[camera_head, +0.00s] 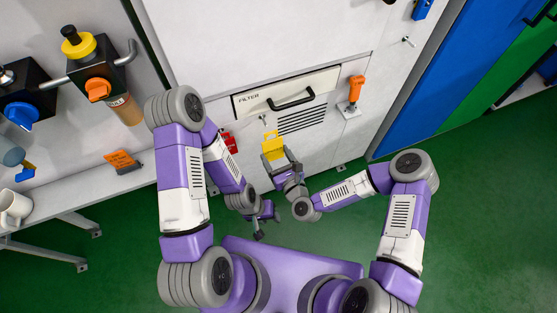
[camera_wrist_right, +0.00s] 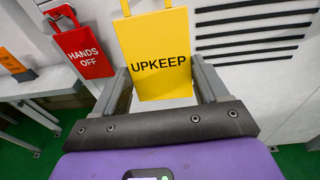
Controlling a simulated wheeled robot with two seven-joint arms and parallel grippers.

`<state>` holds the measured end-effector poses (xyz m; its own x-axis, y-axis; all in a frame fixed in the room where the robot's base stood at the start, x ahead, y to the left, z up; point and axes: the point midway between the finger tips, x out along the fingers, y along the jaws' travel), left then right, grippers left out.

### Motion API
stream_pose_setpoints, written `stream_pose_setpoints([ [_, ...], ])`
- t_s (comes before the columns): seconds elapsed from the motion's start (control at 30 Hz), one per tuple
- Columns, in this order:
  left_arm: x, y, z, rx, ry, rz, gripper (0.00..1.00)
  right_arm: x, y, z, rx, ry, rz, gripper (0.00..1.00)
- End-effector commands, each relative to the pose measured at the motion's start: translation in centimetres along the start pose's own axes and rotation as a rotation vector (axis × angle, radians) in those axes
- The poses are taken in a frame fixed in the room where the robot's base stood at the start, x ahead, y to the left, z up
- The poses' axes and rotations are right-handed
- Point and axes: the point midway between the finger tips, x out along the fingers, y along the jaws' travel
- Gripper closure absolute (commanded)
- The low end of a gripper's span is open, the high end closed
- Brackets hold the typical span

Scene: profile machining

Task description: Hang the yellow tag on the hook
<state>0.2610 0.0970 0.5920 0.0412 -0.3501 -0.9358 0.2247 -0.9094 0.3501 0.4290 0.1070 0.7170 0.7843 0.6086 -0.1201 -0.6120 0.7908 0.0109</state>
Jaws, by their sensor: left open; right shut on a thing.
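The yellow tag (camera_head: 273,147) reads "UPKEEP" in the right wrist view (camera_wrist_right: 160,50), where its loop handle runs up past the top edge. My right gripper (camera_head: 277,160) is shut on the tag, with one finger at each side edge in the wrist view (camera_wrist_right: 159,78). The tag is upright in front of the white cabinet. A small metal hook (camera_head: 263,117) is on the cabinet just above the tag in the head view; the loop looks apart from it, though depth is hard to tell. My left gripper (camera_head: 267,226) is open and empty, lower down.
A red "HANDS OFF" tag (camera_wrist_right: 83,52) is left of the yellow tag. The filter drawer (camera_head: 290,92) with a black handle is above, vent slots (camera_head: 302,119) to the right. An orange-handled clamp (camera_head: 354,93) and another small hook (camera_head: 408,41) are farther right. A workbench (camera_head: 70,195) stands left.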

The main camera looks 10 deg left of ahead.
Motion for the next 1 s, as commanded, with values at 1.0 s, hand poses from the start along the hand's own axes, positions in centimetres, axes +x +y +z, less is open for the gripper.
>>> stream_pose_setpoints([
  [1.0, 1.7, -0.6, -0.1, 0.000, 0.000, 0.000, 0.57, 5.8, -0.4, -0.6, 0.002, 0.000, -0.002, 0.60],
])
